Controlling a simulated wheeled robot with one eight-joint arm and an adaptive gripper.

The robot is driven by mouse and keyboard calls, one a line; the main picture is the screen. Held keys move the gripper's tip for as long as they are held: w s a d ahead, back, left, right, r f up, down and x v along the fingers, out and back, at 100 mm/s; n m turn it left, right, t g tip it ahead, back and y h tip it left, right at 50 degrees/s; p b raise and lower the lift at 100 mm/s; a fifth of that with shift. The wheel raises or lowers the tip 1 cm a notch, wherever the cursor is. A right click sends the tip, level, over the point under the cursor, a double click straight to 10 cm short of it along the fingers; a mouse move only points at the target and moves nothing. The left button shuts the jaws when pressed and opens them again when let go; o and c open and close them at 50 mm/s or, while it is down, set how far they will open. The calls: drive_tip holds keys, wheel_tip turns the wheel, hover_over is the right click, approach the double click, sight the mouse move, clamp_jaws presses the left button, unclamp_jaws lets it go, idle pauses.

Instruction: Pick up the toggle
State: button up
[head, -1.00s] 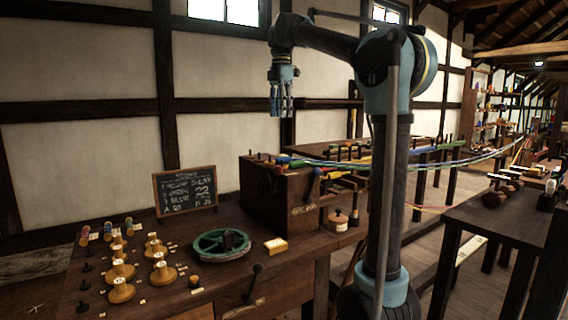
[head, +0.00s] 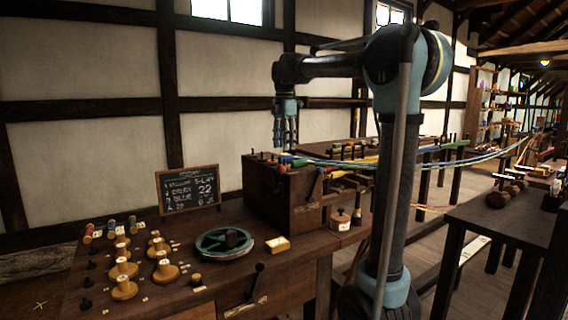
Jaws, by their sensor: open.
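My gripper (head: 286,141) hangs open and empty, fingers pointing down, in the air above the wooden box in the head view. I cannot tell for certain which object is the toggle. Small pieces that could be it lie on the workbench (head: 228,289), such as a small brown knob-like piece (head: 195,279) right of the turned wooden pieces. Several coloured cylinders (head: 110,229) stand at the bench's far left. My gripper is well above the bench and touches none of these.
The wooden box (head: 283,197) with coloured strands stands at the bench's right end. A green wheel (head: 224,242), a yellow block (head: 277,245), a chalkboard (head: 188,189) and a lidded pot (head: 340,220) stand nearby. Another table (head: 497,221) is at right.

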sight(281, 160)
drive_tip(key=shift+w+f, duration=0.1)
drive_tip(key=shift+f, duration=2.55)
drive_tip(key=shift+c, duration=0.2)
drive_tip(key=c, duration=0.9)
